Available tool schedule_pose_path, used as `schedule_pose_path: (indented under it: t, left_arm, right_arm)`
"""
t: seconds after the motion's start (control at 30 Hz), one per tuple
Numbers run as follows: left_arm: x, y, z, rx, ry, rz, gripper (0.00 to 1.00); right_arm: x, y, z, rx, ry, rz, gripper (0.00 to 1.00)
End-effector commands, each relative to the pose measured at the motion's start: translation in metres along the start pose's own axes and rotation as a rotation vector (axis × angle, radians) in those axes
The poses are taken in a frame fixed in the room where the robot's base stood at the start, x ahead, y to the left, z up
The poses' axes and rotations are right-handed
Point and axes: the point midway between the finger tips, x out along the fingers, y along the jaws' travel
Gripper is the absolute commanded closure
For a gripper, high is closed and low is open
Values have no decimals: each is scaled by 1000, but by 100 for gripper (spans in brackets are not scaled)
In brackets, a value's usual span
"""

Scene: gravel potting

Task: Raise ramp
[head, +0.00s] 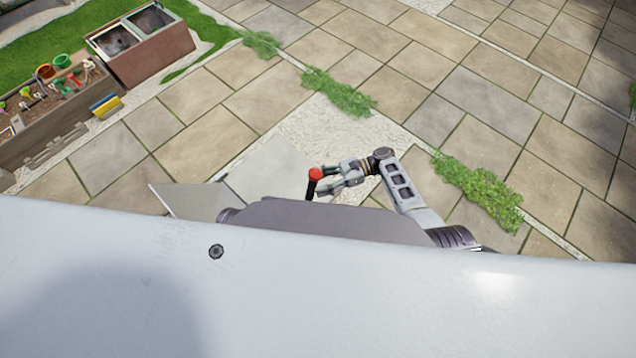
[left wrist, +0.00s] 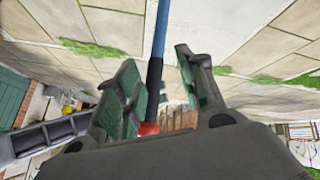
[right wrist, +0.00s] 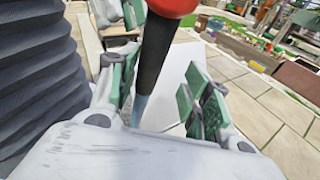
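A pale flat panel (head: 265,170) and a grey, tilted-looking panel (head: 185,200) lie beyond my body in the head view; I cannot tell which is the ramp. A black handle with a red knob (head: 316,174) stands at my right gripper (head: 332,183). In the right wrist view the handle (right wrist: 158,48) runs between the fingers (right wrist: 158,92), which are apart with a gap on the right side. In the left wrist view a blue rod (left wrist: 161,30) with a black grip and red end passes between the spread fingers (left wrist: 165,85) of my left gripper, which is hidden in the head view.
A wooden planter box (head: 45,118) with pots and tools and a brown two-part bin (head: 145,45) stand at the upper left. Green plant strips (head: 338,92) grow between paving slabs. The paving (head: 480,90) at upper right is clear. My body covers the bottom.

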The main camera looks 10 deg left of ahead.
Motion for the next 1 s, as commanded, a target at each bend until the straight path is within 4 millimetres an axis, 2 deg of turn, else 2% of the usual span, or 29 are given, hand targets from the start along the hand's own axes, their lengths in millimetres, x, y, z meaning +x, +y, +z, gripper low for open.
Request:
schedule_pose_path:
  t: [1.0]
  left_arm:
    - [-2, 0, -2, 0, 3, 0, 61]
  right_arm:
    - [-43, 0, 1, 1, 1, 0, 52]
